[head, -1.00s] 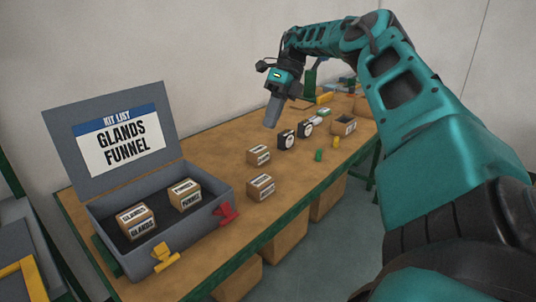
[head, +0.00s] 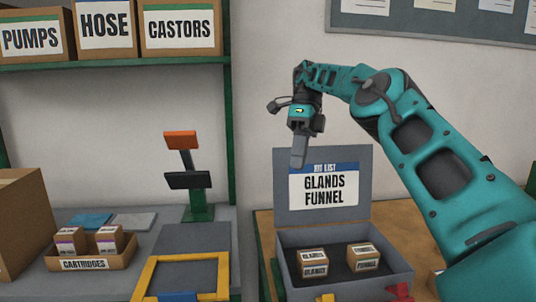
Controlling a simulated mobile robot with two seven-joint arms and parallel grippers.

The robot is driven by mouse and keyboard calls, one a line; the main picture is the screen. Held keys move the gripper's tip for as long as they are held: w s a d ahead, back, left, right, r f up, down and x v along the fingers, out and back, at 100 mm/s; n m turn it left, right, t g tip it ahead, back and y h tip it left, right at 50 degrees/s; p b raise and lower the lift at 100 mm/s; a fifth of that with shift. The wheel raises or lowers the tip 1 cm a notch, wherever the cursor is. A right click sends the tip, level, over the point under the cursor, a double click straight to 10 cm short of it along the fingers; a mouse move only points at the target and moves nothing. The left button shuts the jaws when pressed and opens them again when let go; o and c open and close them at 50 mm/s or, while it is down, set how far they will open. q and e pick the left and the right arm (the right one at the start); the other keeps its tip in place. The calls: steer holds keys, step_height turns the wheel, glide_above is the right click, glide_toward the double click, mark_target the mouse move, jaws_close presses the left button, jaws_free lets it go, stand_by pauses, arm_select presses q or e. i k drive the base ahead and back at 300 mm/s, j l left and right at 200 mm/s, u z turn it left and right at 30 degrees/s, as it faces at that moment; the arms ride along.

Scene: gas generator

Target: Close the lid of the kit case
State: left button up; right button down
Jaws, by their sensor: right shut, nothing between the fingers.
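The grey kit case (head: 345,291) stands on the wooden table with its lid (head: 350,205) open and upright at the back. The lid's inside carries a kit list reading GLANDS and FUNNEL. Inside the case are a glands box (head: 313,264) on the left and a funnel box (head: 363,258) on the right. My right gripper (head: 299,158) is shut and empty, pointing down. In the picture its tip overlaps the lid's upper left part; I cannot tell how far apart they are. The case's front is cut off below. My left gripper is not in view.
A grey bench on the left holds a cartridges tray (head: 85,264), a yellow frame (head: 149,272) and a stand with an orange top (head: 181,141). A green shelf above bears labelled boxes (head: 108,28). A notice board (head: 440,15) hangs on the wall.

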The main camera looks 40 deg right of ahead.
mark_target(334, 183)
steer(key=k+u, duration=0.15)
steer(key=u, duration=2.85)
steer(key=j+u, duration=0.1)
steer(key=u, duration=0.35)
steer(key=k+j+u, duration=0.1)
steer(key=u, duration=0.35)
steer(key=j+u, duration=0.1)
steer(key=u, duration=0.35)
steer(key=j+u, duration=0.5)
steer(key=u, duration=0.15)
steer(key=j+u, duration=0.75)
steer(key=k+j+u, duration=0.1)
steer(key=j+u, duration=0.2)
steer(key=u, duration=0.15)
steer(key=j+u, duration=0.75)
steer(key=j+z, duration=0.2)
steer(key=j, duration=0.15)
steer(key=k+j+z, duration=0.2)
steer(key=j, duration=0.15)
steer(key=j+z, duration=0.15)
steer(key=z, duration=1.35)
